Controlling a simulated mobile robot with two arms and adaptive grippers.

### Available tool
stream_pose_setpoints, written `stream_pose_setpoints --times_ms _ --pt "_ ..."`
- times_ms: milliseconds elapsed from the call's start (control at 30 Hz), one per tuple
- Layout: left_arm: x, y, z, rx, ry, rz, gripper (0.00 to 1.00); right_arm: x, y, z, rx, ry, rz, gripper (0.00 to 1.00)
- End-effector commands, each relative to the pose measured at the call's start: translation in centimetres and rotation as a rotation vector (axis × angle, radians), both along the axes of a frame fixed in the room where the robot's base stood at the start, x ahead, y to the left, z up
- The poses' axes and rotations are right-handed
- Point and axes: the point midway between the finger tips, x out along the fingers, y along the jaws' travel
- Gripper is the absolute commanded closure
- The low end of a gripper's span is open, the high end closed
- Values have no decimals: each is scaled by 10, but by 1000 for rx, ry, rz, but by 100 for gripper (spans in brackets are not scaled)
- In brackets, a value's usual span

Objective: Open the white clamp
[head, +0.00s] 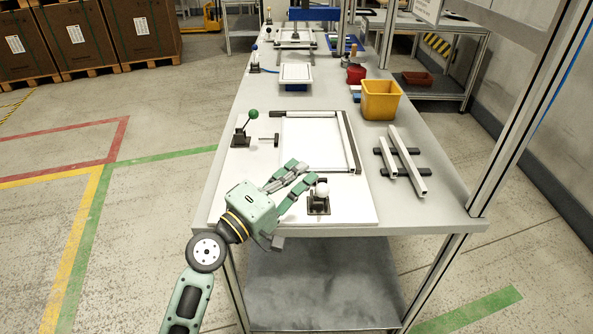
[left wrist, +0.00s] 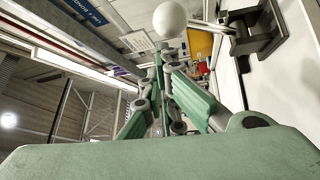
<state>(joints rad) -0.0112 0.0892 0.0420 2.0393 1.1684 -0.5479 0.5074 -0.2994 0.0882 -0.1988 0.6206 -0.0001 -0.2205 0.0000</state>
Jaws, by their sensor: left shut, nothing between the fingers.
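The white clamp (head: 319,204) has a white ball knob and a dark base, and it is mounted near the front edge of the white board (head: 350,205). My left gripper (head: 304,172) is shut and empty, with its fingertips just left of and behind the white knob in the head view. In the left wrist view, the white knob (left wrist: 170,20) shows large beyond the shut fingers (left wrist: 163,62), and its rod runs right to the dark base (left wrist: 262,32). I cannot tell whether the fingers touch the knob. My right gripper is not in view.
A green-knobbed clamp (head: 243,132) stands at the board's left, near a frame (head: 349,142) around a white panel. Metal profiles (head: 405,160) lie to the right, with a yellow bin (head: 381,100) behind them. The table's front edge is close to my arm.

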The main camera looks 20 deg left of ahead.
Motion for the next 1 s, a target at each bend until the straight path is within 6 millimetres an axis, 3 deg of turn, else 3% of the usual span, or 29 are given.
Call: stream_pose_setpoints --times_ms 267,667,1000 --pt "-10 -3 -4 2 1 0 100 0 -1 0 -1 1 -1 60" --pt "-14 -4 -5 1 3 -2 100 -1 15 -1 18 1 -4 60" --pt "-16 -4 -7 2 5 -3 100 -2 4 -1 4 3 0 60"
